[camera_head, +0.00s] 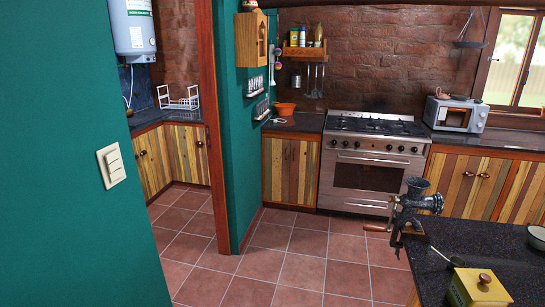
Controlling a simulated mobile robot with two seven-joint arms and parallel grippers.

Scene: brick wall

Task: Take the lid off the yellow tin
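Neither of my grippers is in view.
A metal meat grinder (408,208) stands at the left edge of the dark countertop (470,245). A stove (370,165), a microwave (456,115) and an orange bowl (285,108) are farther back. The tiled floor (290,262) is open; a green wall (80,200) fills the left.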

